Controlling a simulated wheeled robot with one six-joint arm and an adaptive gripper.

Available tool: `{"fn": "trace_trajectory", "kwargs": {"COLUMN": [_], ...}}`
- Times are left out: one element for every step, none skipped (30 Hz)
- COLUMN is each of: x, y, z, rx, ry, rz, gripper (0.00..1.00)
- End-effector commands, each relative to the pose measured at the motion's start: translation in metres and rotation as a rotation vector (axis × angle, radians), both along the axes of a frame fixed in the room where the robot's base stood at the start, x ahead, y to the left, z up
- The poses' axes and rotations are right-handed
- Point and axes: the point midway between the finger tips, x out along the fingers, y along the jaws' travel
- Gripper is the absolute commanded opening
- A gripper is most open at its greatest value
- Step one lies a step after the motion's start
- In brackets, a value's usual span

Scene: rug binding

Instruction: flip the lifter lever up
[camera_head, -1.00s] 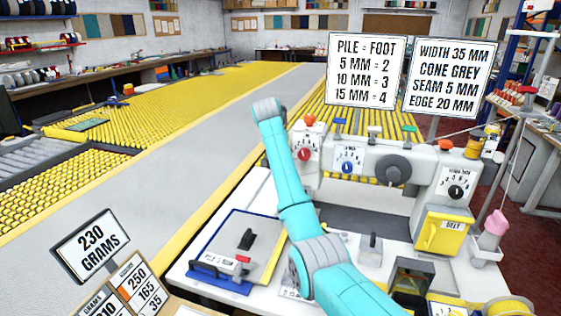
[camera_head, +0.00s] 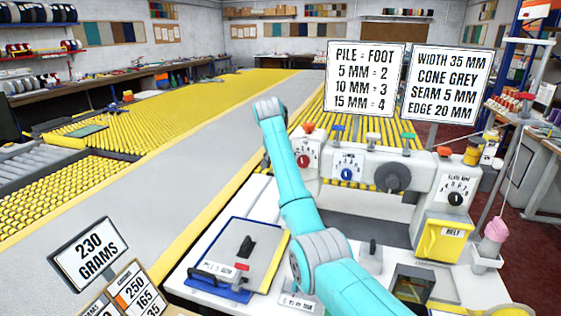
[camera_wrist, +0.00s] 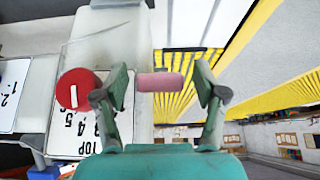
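A short pink cylindrical handle (camera_wrist: 160,82), which looks like the lifter lever's grip, lies crosswise between my fingertips in the wrist view. My gripper (camera_wrist: 163,86) is open around it, and a small gap seems to show at each end. Contact cannot be told. How the handle joins the machine is not clear. Beside the left finger is a red dial (camera_wrist: 77,90) on a white numbered plate. In the head view the red dial (camera_head: 304,160) is on the left end of the white machine (camera_head: 425,170); my arm hides the gripper and handle there.
A blue dial (camera_head: 347,173) and a large dark grey knob (camera_head: 392,177) are right of the red dial. An orange knob (camera_head: 308,128) tops the machine. A clipboard-like plate (camera_head: 240,250) lies on the white table. A yellow-edged roller conveyor (camera_head: 150,120) runs behind.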

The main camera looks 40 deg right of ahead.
Motion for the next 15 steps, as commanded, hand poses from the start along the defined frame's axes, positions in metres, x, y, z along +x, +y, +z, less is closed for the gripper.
{"fn": "trace_trajectory", "kwargs": {"x": [0.000,0.000,0.000,0.000,0.000,-0.001,-0.001,-0.001,-0.002,-0.003,-0.005,-0.007,-0.008,-0.010,-0.012], "y": [0.000,0.000,0.000,0.000,0.000,0.001,0.002,0.002,0.004,0.005,0.007,0.009,0.012,0.014,0.017], "z": [0.000,0.000,0.000,0.000,0.000,0.001,0.003,0.005,0.008,0.011,0.015,0.021,0.026,0.031,0.039], "rx": [0.001,0.001,0.000,0.000,0.000,0.001,0.001,0.000,0.000,-0.001,0.000,0.000,-0.001,0.000,-0.001], "ry": [0.001,0.001,0.001,0.001,0.001,0.001,0.001,0.000,0.000,-0.001,-0.001,-0.001,-0.003,-0.002,-0.003], "rz": [0.000,0.000,0.000,0.000,0.000,0.000,0.000,0.000,0.000,0.001,0.000,0.000,0.001,0.001,0.001], "gripper": [0.71,0.71,0.71,0.71,0.71,0.71,0.71,0.71,0.71,0.71,0.71,0.71,0.71,0.71,0.71]}}
